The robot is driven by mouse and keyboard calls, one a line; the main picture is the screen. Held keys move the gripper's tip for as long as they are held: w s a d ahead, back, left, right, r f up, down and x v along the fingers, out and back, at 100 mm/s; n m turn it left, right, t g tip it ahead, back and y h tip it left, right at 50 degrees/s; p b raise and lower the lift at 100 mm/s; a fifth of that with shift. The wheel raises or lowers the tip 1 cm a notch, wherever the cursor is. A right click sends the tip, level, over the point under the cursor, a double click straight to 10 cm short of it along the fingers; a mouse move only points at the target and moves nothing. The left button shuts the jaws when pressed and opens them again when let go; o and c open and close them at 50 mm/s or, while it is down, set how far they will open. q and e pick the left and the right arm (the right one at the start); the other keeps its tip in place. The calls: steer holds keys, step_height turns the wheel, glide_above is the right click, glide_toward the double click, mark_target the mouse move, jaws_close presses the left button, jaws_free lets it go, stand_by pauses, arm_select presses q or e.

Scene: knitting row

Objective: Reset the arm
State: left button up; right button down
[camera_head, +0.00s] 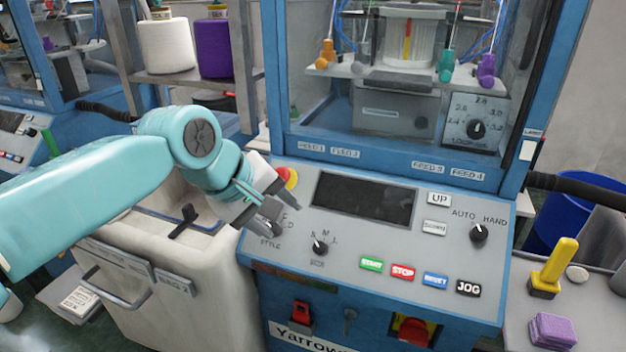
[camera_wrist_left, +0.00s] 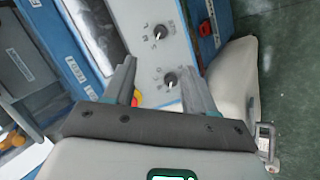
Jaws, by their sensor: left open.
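My left gripper (camera_head: 276,207) is in front of the left end of the machine's grey control panel (camera_head: 345,265). In the left wrist view the two fingers of my left gripper (camera_wrist_left: 162,82) point toward the panel. The style knob is partly hidden by the fingers in the head view; a knob (camera_wrist_left: 170,79) shows between the fingertips in the wrist view. A red button with a yellow ring (camera_head: 287,177) sits just above the gripper. I cannot tell whether the fingers touch the panel. My right gripper is not in view.
The panel carries a size knob (camera_head: 320,247), an auto/hand knob (camera_head: 478,233) and START (camera_head: 371,264), STOP and JOG buttons. A pale bin (camera_head: 190,300) stands at the left. A side table at the right holds a purple block (camera_head: 553,330) and a yellow-handled tool (camera_head: 555,268).

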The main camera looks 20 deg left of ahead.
arm_select(q)
step_height(320, 180, down, 26)
steer(key=s+d+g+p, duration=0.2)
steer(key=s+g+p, duration=0.1)
steer(key=g, duration=0.4)
steer(key=s+d+f+m, duration=0.3)
steer(key=s+f+m, duration=0.1)
steer(key=s+f, duration=0.4)
steer(key=s+d+f+m+t+p, duration=0.1)
steer(key=s+d+f+m, duration=0.2)
steer(key=s+f, duration=0.5)
step_height(320, 180, down, 3)
steer(key=shift+s+d+r+m+h+p, duration=0.15)
steer(key=shift+d+m+h+p, duration=0.2)
steer(key=shift+m, duration=0.25)
